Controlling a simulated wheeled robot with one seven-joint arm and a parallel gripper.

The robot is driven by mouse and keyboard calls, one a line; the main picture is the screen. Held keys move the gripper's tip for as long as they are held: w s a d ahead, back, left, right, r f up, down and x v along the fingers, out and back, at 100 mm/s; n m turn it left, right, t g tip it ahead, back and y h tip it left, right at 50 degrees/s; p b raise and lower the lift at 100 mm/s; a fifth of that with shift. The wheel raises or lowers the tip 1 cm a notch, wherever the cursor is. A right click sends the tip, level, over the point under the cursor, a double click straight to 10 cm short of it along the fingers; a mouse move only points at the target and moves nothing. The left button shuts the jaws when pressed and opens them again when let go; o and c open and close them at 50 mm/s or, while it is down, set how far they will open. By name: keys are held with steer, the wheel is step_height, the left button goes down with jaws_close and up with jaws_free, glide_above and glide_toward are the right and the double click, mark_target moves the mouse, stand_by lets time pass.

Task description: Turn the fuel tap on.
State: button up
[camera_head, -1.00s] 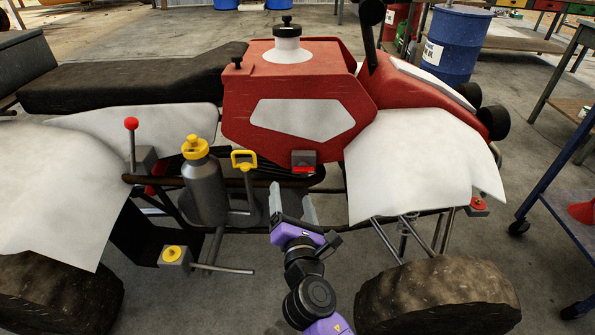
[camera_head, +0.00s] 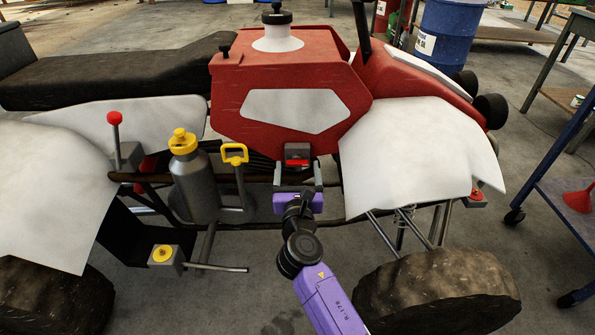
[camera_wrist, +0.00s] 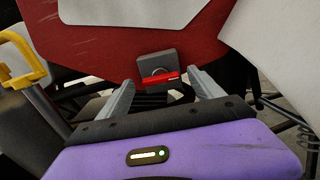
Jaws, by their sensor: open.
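The fuel tap is a grey block (camera_wrist: 159,64) with a red lever (camera_wrist: 161,79) lying roughly level, on the lower edge of the red tank (camera_head: 228,108). In the head view the red lever (camera_head: 298,163) shows below the grey block (camera_head: 298,151). My gripper (camera_head: 297,166) is open, its two grey fingers pointing up at the tap from below. In the wrist view my gripper (camera_wrist: 163,84) has one finger on each side of the lever, both apart from it. How far the fingertips are from the lever in depth is hard to tell.
Left of the tap stand a yellow-handled pull (camera_head: 234,154), a grey bottle with yellow cap (camera_head: 193,183) and a red-knobbed lever (camera_head: 114,118). White fenders (camera_head: 415,160) flank the tap. A yellow button box (camera_head: 163,255) sits lower left, a blue cart (camera_head: 560,205) at right.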

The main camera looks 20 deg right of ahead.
steer(key=shift+w+d, duration=0.15)
steer(key=shift+w, duration=0.25)
steer(key=c, duration=1.4)
